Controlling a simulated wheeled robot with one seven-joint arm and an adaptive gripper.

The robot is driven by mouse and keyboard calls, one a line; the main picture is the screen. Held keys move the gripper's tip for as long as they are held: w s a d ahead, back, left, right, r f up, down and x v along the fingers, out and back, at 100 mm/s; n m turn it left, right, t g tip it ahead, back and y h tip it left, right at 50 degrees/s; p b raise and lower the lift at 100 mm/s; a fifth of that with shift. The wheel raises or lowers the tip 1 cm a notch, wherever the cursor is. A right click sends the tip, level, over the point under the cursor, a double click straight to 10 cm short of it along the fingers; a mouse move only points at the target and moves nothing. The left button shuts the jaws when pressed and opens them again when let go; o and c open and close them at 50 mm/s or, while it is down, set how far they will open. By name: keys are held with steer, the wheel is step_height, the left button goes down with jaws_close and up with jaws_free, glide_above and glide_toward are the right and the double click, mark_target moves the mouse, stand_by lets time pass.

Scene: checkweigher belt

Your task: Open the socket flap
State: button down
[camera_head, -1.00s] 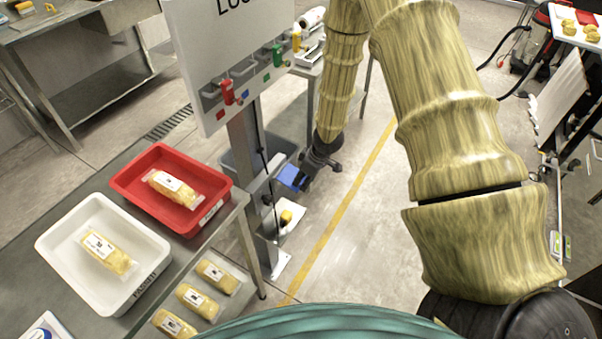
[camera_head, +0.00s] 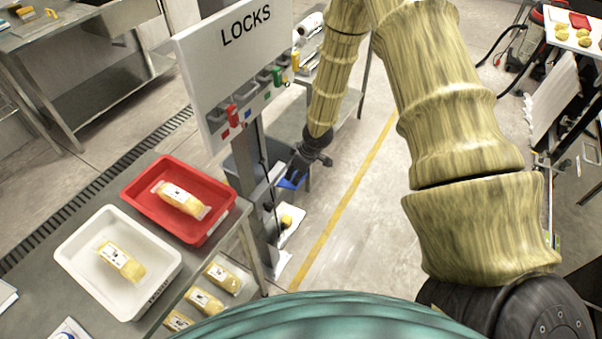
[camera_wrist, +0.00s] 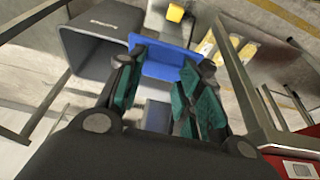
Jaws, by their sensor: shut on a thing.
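The blue flap (camera_head: 293,181) shows in the head view low on the grey post under the LOCKS board, partly hidden by my gripper. In the wrist view the blue flap (camera_wrist: 168,64) is a flat panel lying across my fingertips. My gripper (camera_head: 300,166) is at the flap's upper edge in the head view. In the wrist view my gripper (camera_wrist: 168,75) has its two teal-padded fingers at the flap, shut on it. The exact grip and the flap's hinge are hidden. A yellow part (camera_head: 287,221) sits on the post just below the flap; it also shows in the wrist view (camera_wrist: 175,13).
A grey bin (camera_wrist: 100,28) stands close beside my gripper. The LOCKS board (camera_head: 245,60) with coloured padlocks is above. A table with a red tray (camera_head: 222,222) and white tray (camera_head: 70,250) is at the left. Floor by the yellow line (camera_head: 340,215) is clear.

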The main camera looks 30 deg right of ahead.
steer(key=shift+w+a+r, duration=0.25)
steer(key=shift+w+r, duration=0.1)
steer(key=shift+w, duration=0.2)
steer(key=c, duration=1.4)
jaws_free()
steer(key=o, duration=0.4)
steer(key=shift+f, duration=0.2)
steer(key=shift+o, duration=0.2)
steer(key=shift+s+d, duration=0.1)
steer(key=shift+s+r, duration=0.1)
steer(key=shift+r, duration=0.05)
steer(key=v, duration=1.1)
steer(key=shift+r, duration=0.3)
steer(key=shift+d, duration=0.1)
